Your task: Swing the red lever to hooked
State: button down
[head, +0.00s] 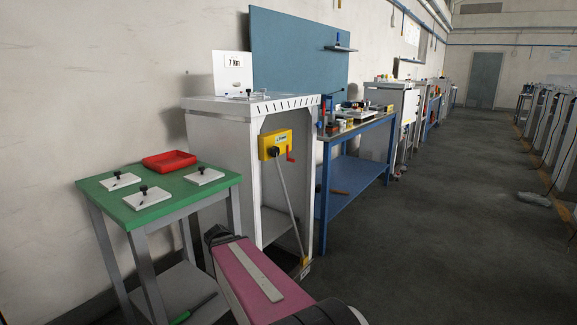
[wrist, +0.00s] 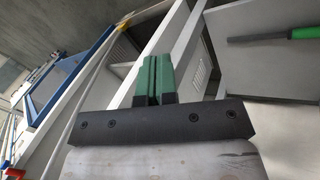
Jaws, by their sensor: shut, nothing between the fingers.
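The red lever (head: 290,154) is small and sits at the right side of a yellow box (head: 276,144) on the front of a light grey cabinet (head: 222,150). Its upright part shows, with a short piece bent at the lower end. A long grey rod (head: 288,202) slants down from a black knob on the box to a yellow piece near the floor. My gripper shows in the wrist view with its green fingers (wrist: 153,79) together and empty, apart from the lever. In the head view my pink arm hides the fingers.
A green table (head: 150,206) at the left holds a red tray (head: 170,161) and several white plates with black knobs. A blue workbench (head: 352,175) stands right of the cabinet. A green-handled tool (wrist: 304,33) lies low at the left.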

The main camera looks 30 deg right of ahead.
jog(key=w+d+r+n+t+h, duration=0.2)
jog(key=w+d+r+h, duration=0.4)
jog(key=d+r, duration=0.4)
jog(key=w+d+r+n+t+h, duration=0.2)
jog(key=w+d+r+t+h, duration=0.2)
jog(key=r, duration=1.1)
jog(key=w+d+h, duration=0.3)
jog(key=d, duration=0.3)
jog(key=shift+w+d+r, duration=0.25)
jog(key=x, duration=1.4)
jog(key=shift+r, duration=0.15)
